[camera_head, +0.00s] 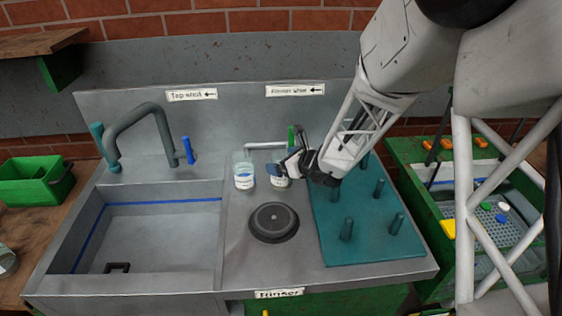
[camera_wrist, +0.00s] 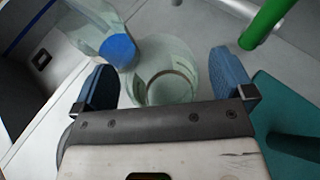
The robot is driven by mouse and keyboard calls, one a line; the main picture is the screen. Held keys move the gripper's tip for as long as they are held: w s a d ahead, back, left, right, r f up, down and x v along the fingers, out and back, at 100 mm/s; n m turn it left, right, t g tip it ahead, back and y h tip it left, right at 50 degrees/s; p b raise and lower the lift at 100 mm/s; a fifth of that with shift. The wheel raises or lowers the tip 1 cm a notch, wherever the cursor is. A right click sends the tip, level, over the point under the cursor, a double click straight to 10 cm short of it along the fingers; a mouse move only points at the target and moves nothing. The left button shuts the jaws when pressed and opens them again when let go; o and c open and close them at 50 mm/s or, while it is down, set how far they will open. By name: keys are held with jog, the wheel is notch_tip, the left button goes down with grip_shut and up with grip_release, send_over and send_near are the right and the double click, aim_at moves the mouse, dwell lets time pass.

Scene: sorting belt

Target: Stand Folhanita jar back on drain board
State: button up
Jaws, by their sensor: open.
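Two clear glass jars stand close together on the grey metal top behind the round black drain. The left jar (camera_head: 243,175) has a white label with blue on it and seems upright. The right jar (camera_head: 280,183) is partly hidden by my gripper (camera_head: 285,168). Label names are too small to read, so I cannot tell which is Folhanita. The other jar, with a blue patch (camera_wrist: 118,50), is by the left finger.
A teal pegged board (camera_head: 345,250) lies to the right of the jars. The round black drain (camera_head: 273,222) is in front. An empty-looking sink (camera_head: 150,240) with a tap is left.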

jog(key=v, duration=1.1)
jog(key=shift+s+f, duration=0.1)
dwell(0.5)
jog(key=s+a+r+n+g+h, duration=0.1)
jog(key=s+a+r+n+g, duration=0.2)
jog(key=s+n, duration=0.45)
jog(key=s+a+r+n+g, duration=0.1)
jog(key=s+r+n+g, duration=0.2)
jog(key=s+r+n, duration=0.5)
jog(key=s+d+r+n+h, duration=0.1)
jog(key=s+d+n+h, duration=0.3)
jog(key=s, duration=0.3)
jog(key=s+d+r+n+h, duration=0.2)
jog(key=s+d+n+h, duration=0.2)
jog(key=s+n, duration=0.3)
jog(key=shift+s+r+g+h, duration=0.15)
jog(key=shift+s+g+h, duration=0.2)
jog(key=shift+s, duration=0.3)
